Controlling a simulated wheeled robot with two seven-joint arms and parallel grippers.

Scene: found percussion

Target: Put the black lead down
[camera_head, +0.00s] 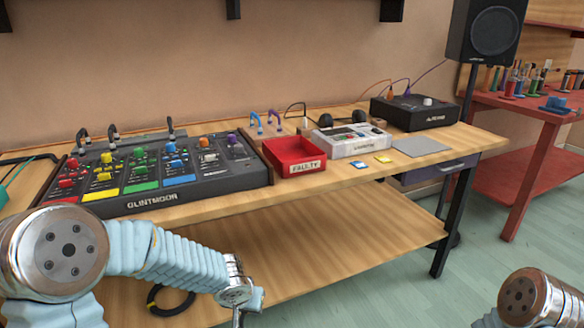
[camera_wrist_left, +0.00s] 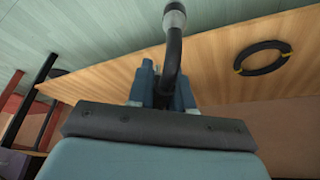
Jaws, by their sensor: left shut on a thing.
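My left gripper (camera_head: 246,298) is in front of the lower shelf of the wooden workbench (camera_head: 320,230). In the left wrist view, its jaws (camera_wrist_left: 162,88) are shut on a black lead (camera_wrist_left: 174,52). The lead sticks out past the fingers in a short bend, with a grey metal-looking end. The rest of the lead is hidden behind the gripper. My right gripper is out of view; only part of the right arm shows at the lower right of the head view.
A black coil (camera_head: 172,301) with yellow ties lies on the lower shelf. On the bench top stand a mixer (camera_head: 150,170) with coloured knobs, a red tray (camera_head: 277,145) labelled FAULTY, a white device (camera_head: 350,139) and a black box (camera_head: 415,112). A grey mat (camera_head: 421,146) lies bare at right.

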